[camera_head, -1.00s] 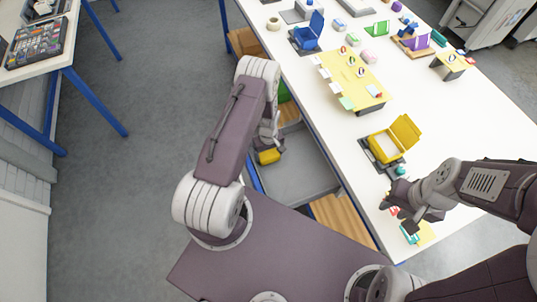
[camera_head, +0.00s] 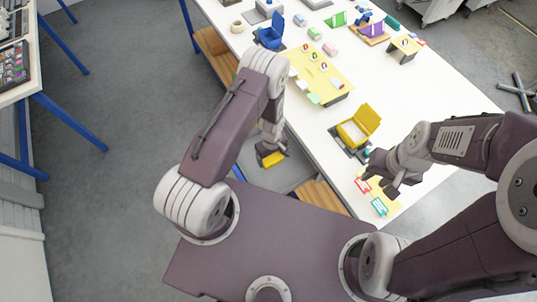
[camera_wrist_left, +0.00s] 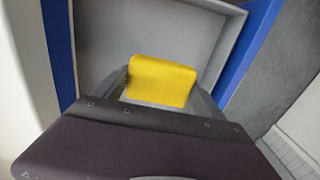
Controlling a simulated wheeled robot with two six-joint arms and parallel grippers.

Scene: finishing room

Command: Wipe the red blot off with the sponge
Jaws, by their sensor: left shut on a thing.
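A yellow block, which looks like the sponge (camera_head: 273,158), is between the fingers of my left gripper (camera_head: 269,150). In the left wrist view the sponge (camera_wrist_left: 162,80) is gripped, with a finger at each side. In the head view it hangs beside the table's near edge, in front of the grey tray area. My right gripper (camera_head: 385,188) is over the near right part of the table, empty as far as I see; its finger opening is unclear. I cannot make out a red blot for certain.
The white table (camera_head: 318,120) holds an open yellow box (camera_head: 355,128), a yellow board (camera_head: 322,75), a blue box (camera_head: 270,36) and small red and teal tags near my right gripper.

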